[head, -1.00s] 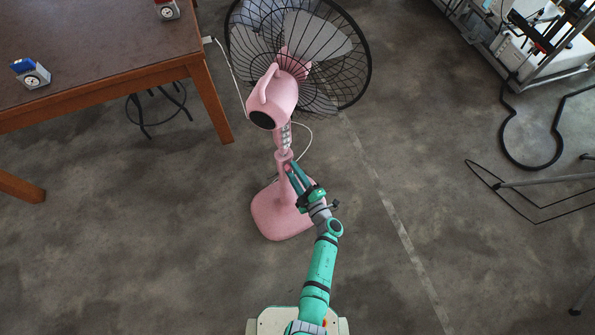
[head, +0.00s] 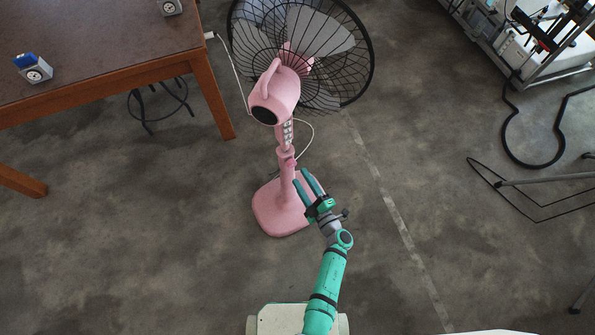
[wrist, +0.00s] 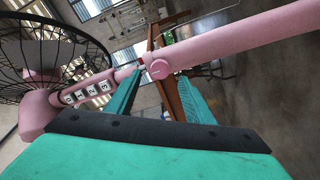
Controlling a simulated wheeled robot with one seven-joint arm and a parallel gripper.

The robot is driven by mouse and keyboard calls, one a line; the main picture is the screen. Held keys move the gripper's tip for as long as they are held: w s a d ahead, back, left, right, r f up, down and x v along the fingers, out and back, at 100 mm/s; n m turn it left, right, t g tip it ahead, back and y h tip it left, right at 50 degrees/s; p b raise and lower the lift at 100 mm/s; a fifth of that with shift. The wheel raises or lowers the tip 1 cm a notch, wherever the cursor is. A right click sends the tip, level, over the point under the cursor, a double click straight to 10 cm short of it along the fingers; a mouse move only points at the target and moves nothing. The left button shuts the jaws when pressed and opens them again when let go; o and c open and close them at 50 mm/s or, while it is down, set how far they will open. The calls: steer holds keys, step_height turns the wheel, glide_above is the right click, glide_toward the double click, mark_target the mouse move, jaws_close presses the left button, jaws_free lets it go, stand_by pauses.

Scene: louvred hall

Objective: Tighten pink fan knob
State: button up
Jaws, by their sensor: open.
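The pink fan (head: 275,97) stands upright on the floor, its black wire cage tilted toward the back. The pink knob (wrist: 159,69) sticks out from the fan's pole in the wrist view, at the collar below the button panel. In the head view the knob (head: 291,162) is small on the pole. My gripper (head: 302,176) is open, its two green fingers spread, just right of and below the knob in the head view. In the wrist view the knob appears between the gripper's fingertips (wrist: 160,82), with a gap on both sides. Nothing is held.
A brown table (head: 95,65) with two small dial devices stands at the left. A stool (head: 150,108) is under it. A white cord (head: 233,75) runs beside the fan. A metal rack (head: 520,50) and black frames stand at the right. The floor around the fan's base is clear.

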steer(key=v, duration=0.5)
steer(key=shift+s, duration=0.1)
stand_by(0.3)
